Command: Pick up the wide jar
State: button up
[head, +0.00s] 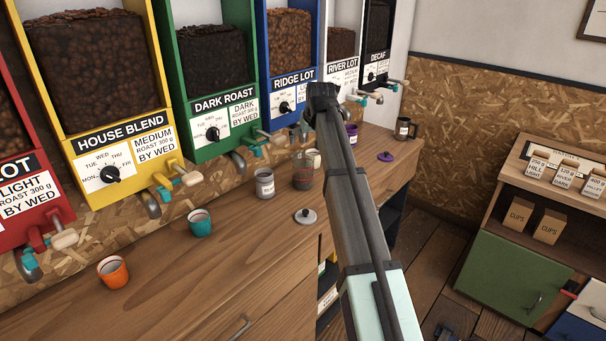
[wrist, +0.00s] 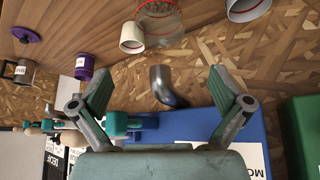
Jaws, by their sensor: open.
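The head view does not clearly show the fingers.
A clear vessel with red rings (head: 302,174) and a cream cup (head: 314,157) stand beside the grey jar. Dispenser spouts overhang the back.

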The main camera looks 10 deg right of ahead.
jog(key=p, duration=0.3)
send_near(304, 155)
jog(key=f, duration=0.2)
jog(key=a+f, duration=0.1)
jog(key=f, duration=0.3)
jog(key=shift+w+a, duration=0.15)
jog(key=shift+w, duration=0.1)
jog(key=c, duration=1.5)
jog(key=shift+r, duration=0.2)
